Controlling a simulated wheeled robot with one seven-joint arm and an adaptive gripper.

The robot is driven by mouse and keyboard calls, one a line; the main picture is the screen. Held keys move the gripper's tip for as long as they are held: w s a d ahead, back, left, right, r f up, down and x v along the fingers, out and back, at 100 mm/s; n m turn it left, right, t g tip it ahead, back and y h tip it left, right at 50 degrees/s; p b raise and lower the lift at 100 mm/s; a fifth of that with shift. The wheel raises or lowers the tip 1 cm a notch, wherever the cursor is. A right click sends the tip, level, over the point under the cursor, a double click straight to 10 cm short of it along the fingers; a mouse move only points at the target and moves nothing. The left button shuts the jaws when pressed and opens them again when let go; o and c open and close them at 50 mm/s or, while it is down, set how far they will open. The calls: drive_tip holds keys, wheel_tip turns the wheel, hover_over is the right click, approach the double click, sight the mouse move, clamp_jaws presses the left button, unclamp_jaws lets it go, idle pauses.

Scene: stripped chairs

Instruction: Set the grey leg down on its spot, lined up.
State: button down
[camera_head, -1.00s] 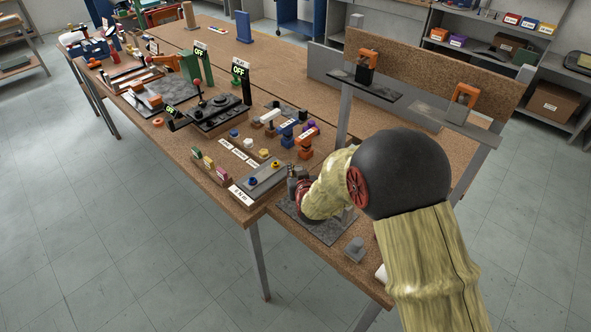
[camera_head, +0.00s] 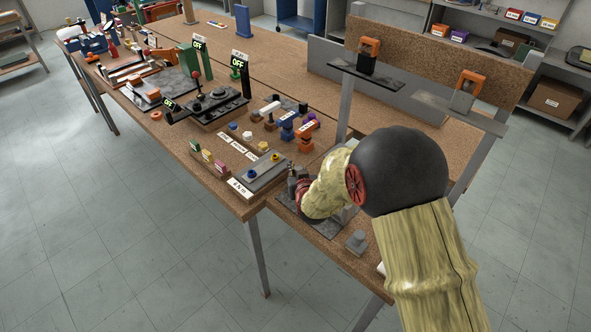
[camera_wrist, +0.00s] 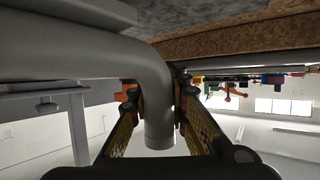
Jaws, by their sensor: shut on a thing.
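The grey leg (camera_wrist: 158,95) is a smooth bent tube in the wrist view. It runs in from the left and bends down between my fingers, with its round end showing past them. My gripper (camera_wrist: 160,118) is shut on the leg near this bend. In the head view my gripper (camera_head: 297,187) is low over the dark grey plate (camera_head: 321,231) at the bench's front. My own arm covers much of the plate there. The leg is mostly hidden in that view, so I cannot tell whether it touches anything.
A small grey block with a knob (camera_head: 357,241) stands right of the plate. A grey fixture with blue and yellow knobs (camera_head: 262,172) is close on the left. A raised rack with orange clamps (camera_head: 370,48) stands behind. The floor in front is clear.

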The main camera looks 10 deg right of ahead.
drive_tip(key=shift+f+b, duration=0.5)
drive_tip(key=c, duration=1.6)
unclamp_jaws()
drive_tip(key=shift+c, duration=0.2)
drive_tip(key=shift+s, duration=0.1)
drive_tip(key=v, duration=1.2)
drive_tip(key=s+d+r+g, duration=0.1)
drive_tip(key=s+r+g, duration=0.3)
drive_tip(key=s+r, duration=0.65)
drive_tip(key=s+d+r+g, duration=0.1)
drive_tip(key=s, duration=0.5)
drive_tip(key=s+d+r+g, duration=0.1)
drive_tip(key=s+r, duration=0.1)
drive_tip(key=s, duration=0.4)
drive_tip(key=s+d+r+g, duration=0.1)
drive_tip(key=s+d+r, duration=0.1)
drive_tip(key=s, duration=0.5)
drive_tip(key=shift+s+r+g, duration=0.15)
drive_tip(key=shift+r+g, duration=0.05)
drive_tip(key=shift+g, duration=0.2)
